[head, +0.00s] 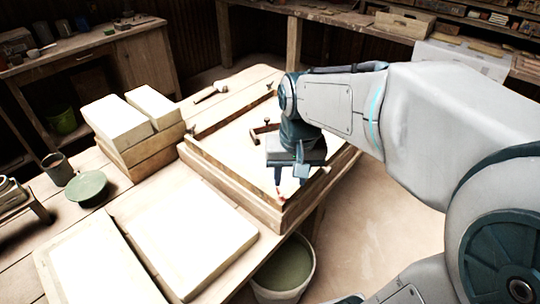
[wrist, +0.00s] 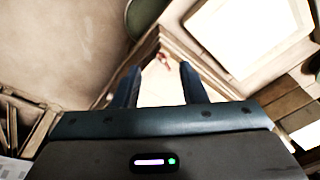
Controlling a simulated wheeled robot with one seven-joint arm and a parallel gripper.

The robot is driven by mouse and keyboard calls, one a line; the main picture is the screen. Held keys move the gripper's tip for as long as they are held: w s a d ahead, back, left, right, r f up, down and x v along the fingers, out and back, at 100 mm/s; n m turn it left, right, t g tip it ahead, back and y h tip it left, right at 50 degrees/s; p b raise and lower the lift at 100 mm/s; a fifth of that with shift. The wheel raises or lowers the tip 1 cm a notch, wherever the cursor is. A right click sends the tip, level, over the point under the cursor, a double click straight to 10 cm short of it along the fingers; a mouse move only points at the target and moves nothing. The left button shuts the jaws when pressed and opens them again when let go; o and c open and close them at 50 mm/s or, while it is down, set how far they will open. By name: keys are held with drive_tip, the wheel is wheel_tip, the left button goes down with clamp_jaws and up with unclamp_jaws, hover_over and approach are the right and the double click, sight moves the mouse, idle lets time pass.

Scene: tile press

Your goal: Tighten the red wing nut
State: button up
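The red wing nut (head: 281,196) is at the near corner of the wooden press frame (head: 230,181). It is small, and its exact shape and turn are hard to make out. In the wrist view the red wing nut (wrist: 164,59) shows near the frame's corner, just beyond and between my fingertips. My gripper (head: 290,180) is above that corner, pointing down, with its two fingers apart. In the wrist view my gripper (wrist: 160,70) is open and nothing shows held between the fingers.
Large pale slabs (head: 190,235) lie left of the press, and stacked blocks (head: 135,125) stand behind them. A small dark handle (head: 265,127) stands on the press. A bucket (head: 285,273) stands below the table's edge.

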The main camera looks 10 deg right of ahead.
drive_tip(key=m+g, duration=0.1)
hover_over(281, 196)
drive_tip(key=s, duration=0.1)
drive_tip(key=w, duration=0.1)
drive_tip(key=shift+m, duration=0.3)
wheel_tip(281, 196, down, 13)
drive_tip(key=shift+f, duration=0.15)
